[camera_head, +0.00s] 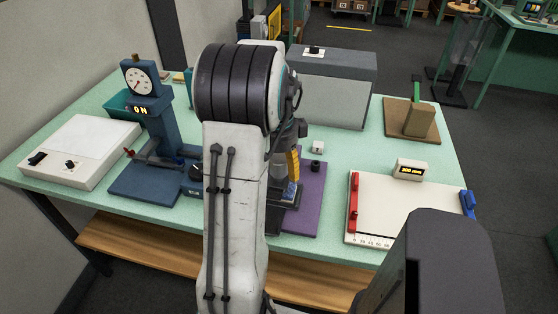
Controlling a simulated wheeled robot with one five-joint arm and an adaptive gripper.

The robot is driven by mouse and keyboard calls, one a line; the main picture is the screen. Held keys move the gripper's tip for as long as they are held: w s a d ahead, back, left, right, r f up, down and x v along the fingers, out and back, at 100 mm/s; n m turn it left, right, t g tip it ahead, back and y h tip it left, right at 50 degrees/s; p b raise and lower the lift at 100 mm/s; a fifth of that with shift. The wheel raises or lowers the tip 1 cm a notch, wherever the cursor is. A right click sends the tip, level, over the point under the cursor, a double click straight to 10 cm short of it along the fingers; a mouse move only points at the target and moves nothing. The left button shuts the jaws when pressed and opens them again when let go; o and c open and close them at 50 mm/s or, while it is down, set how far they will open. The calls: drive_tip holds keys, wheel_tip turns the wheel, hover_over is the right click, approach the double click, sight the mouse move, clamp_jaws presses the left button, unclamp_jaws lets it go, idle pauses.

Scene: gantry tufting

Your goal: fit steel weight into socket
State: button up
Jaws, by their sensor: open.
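My arm fills the middle of the view and hides much of the work area. My gripper (290,185) is partly visible beyond it, pointing down over a purple base plate (308,212), and is open. A yellow part shows beside it; I cannot tell what it belongs to. A small dark round piece (316,166) stands on the purple plate, right of the gripper. I cannot tell whether it is the steel weight. No socket can be made out; the left part of the purple plate is hidden by my arm.
A blue dial-gauge stand (160,120) and a white box (80,150) stand on the left of the green table. A grey box (325,88) is behind. A white board (405,210) with red and blue ends and a brown block (411,120) are on the right.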

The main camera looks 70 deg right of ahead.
wheel_tip(320, 180, up, 12)
drive_tip(key=shift+a+r, duration=0.1)
idle(0.5)
idle(0.5)
drive_tip(key=w+a+n+t+h, duration=0.1)
drive_tip(key=w+a+n, duration=1.55)
drive_tip(key=a, duration=0.25)
drive_tip(key=s+a+f+n+t, duration=0.1)
drive_tip(key=s+a+f+n, duration=0.1)
drive_tip(key=a+n, duration=0.7)
drive_tip(key=s+a+f+n+t+y, duration=0.1)
drive_tip(key=a+f+n, duration=0.1)
drive_tip(key=a+n, duration=0.7)
drive_tip(key=shift+s+a+f+t, duration=0.15)
drive_tip(key=shift+s+a+t, duration=0.25)
drive_tip(key=shift+a, duration=0.2)
drive_tip(key=shift+n, duration=0.25)
